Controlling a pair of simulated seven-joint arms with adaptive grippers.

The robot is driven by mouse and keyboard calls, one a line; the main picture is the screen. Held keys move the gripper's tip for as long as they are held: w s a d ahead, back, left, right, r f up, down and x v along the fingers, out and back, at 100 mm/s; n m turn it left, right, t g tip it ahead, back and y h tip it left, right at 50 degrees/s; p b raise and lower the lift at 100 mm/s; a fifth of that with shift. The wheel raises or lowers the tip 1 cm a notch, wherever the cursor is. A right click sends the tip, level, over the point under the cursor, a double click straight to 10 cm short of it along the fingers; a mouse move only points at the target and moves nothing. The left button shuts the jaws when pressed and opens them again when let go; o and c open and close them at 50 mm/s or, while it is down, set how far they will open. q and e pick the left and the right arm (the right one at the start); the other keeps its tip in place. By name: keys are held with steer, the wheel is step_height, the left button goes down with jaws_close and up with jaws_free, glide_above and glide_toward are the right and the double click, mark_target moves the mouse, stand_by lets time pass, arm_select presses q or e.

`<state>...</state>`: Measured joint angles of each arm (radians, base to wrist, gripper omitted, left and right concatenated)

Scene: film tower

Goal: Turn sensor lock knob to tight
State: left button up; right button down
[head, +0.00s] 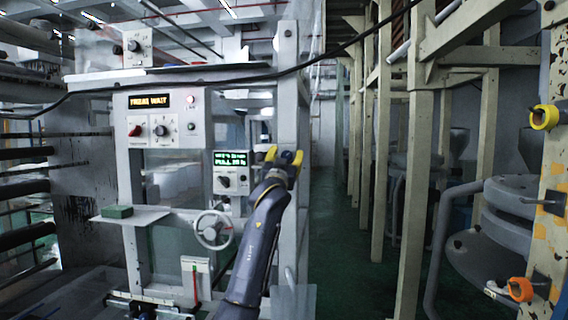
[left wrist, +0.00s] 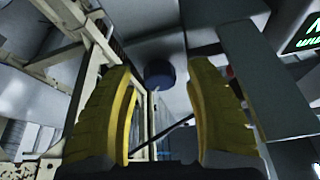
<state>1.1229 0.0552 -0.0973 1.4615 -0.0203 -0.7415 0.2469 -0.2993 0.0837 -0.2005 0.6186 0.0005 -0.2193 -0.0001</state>
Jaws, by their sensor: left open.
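My left gripper (head: 284,157) is raised at the grey upright post, just right of the panel with the green display. In the left wrist view its two yellow fingers (left wrist: 160,115) are open and apart. A dark round knob (left wrist: 159,75) shows beyond and between the fingertips, on a grey surface; it looks like the sensor lock knob. No finger visibly touches it. Its tight or loose marking cannot be read. In the head view my gripper largely covers that spot. My right gripper is not in view.
The green display panel (head: 231,172) is close left of my gripper. A handwheel (head: 213,230) sits below it, and a control box with red and grey knobs (head: 162,118) is further left. A black cable (head: 330,56) crosses above. A green-floored aisle (head: 335,235) lies right.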

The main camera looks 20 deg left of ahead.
arm_select(q)
steer(key=v, duration=1.2)
steer(key=shift+a, duration=0.1)
steer(key=shift+w, duration=0.1)
